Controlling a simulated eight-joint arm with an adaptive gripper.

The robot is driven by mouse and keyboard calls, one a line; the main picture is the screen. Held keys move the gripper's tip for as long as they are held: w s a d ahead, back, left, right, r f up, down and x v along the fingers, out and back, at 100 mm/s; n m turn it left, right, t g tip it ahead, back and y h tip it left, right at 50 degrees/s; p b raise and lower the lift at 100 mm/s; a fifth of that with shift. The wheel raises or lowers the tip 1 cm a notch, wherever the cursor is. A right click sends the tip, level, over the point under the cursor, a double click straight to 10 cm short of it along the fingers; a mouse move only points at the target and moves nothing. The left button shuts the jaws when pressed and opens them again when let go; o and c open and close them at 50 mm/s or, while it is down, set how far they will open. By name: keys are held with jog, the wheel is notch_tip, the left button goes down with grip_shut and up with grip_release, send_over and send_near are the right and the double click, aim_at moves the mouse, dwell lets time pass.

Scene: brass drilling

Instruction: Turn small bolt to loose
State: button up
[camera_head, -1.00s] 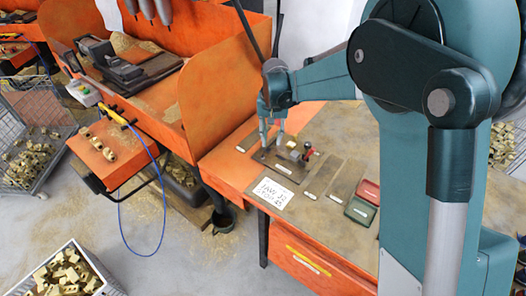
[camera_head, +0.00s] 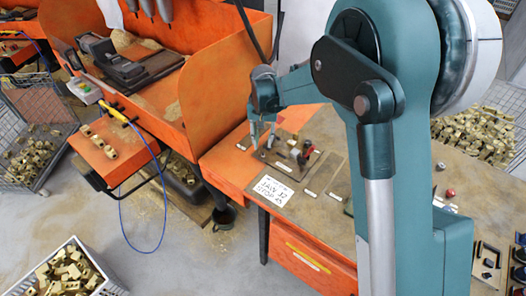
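My gripper (camera_head: 262,148) points down over the left part of a dark fixture plate (camera_head: 278,162) on the workbench. Its two fingers look apart, with a gap between them and nothing clearly held. The small bolt cannot be made out at this size. I cannot tell whether the fingertips touch anything.
A white handwritten card (camera_head: 271,190) lies on the bench's front edge (camera_head: 225,175). An orange-walled machine bench (camera_head: 150,75) stands to the left. Small tools lie at the lower right (camera_head: 487,262). My arm hides much of the bench's middle.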

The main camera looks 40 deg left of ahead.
aim_at(263, 154)
jog(key=shift+f, duration=3.25)
jog(key=shift+c, duration=0.3)
grip_shut()
